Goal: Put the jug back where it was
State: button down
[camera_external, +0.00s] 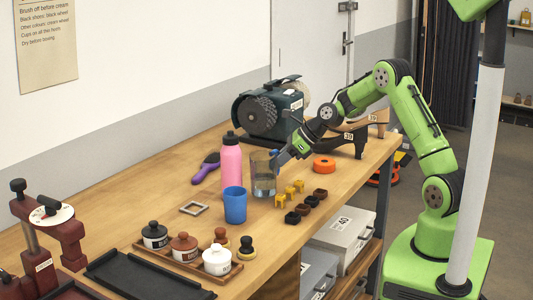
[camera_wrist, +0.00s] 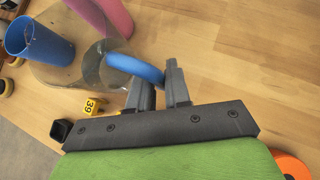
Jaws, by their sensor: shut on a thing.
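The jug (camera_external: 264,181) is clear, with a blue handle, and is upright at the middle of the bench. In the wrist view its clear body (camera_wrist: 88,68) is at upper left, with the blue handle (camera_wrist: 134,68) turned to me. My gripper (camera_external: 282,157) reaches in from the right at the jug's handle side. In the wrist view my gripper (camera_wrist: 165,88) has its two fingers on either side of the handle, shut on it. The jug's base looks at or very near the bench top; I cannot tell if it touches.
A pink bottle (camera_external: 231,168) and a blue cup (camera_external: 235,207) stand close to the jug's left. Yellow number markers (camera_external: 290,191) and small dark pots (camera_external: 302,209) are in front right. An orange ring (camera_external: 324,165) lies right. A polishing machine (camera_external: 265,112) stands behind. Bare bench (camera_external: 150,205) is left.

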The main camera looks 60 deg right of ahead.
jog(key=w+d+r+m+t+h+p, duration=0.1)
jog(key=w+d+r+m+h+p, duration=0.1)
jog(key=w+d+r+p, duration=0.3)
jog(key=w+d+r+m+h+p, duration=0.1)
jog(key=w+d+r+m+p, duration=0.1)
jog(key=d+r, duration=0.35)
jog(key=f, duration=0.4)
jog(key=d+f, duration=0.1)
jog(key=f, duration=0.2)
jog(key=f+b, duration=0.1)
jog(key=f, duration=0.3)
jog(key=shift+w+d+f, duration=0.15)
jog(key=shift+d+f, duration=0.1)
jog(key=shift+f, duration=0.1)
jog(key=shift+f, duration=0.15)
jog(key=c, duration=1.1)
grip_release()
